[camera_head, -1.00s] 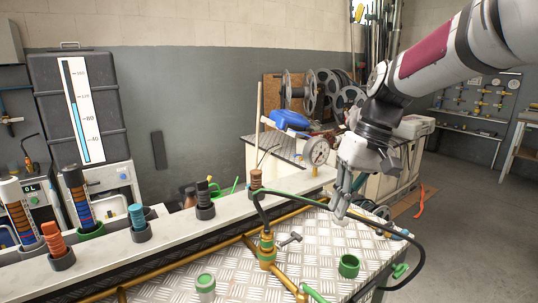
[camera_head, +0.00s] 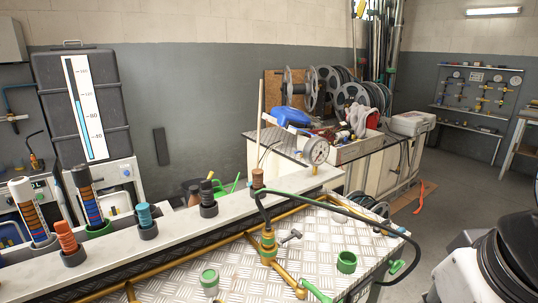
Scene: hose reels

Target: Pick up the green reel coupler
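Several green parts are on the diamond-plate bench top (camera_head: 235,262), and I cannot tell for certain which one is the reel coupler. A short, hollow green ring (camera_head: 347,262) stands near the right edge of the bench. A grey cup with a green rim (camera_head: 209,279) stands further left. A green piece (camera_head: 315,291) lies at the front edge by the end of a brass pipe, cut off below. A brass fitting with green bands (camera_head: 268,245) stands upright in the middle. My gripper is out of view; only part of my arm shows at the lower right.
A dark hose (camera_head: 408,262) loops over the bench and its right edge. A ledge (camera_head: 180,238) holding several coloured plugs in sockets runs along the back of the bench. A pressure gauge (camera_head: 316,151) stands behind. Open floor (camera_head: 440,212) lies to the right.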

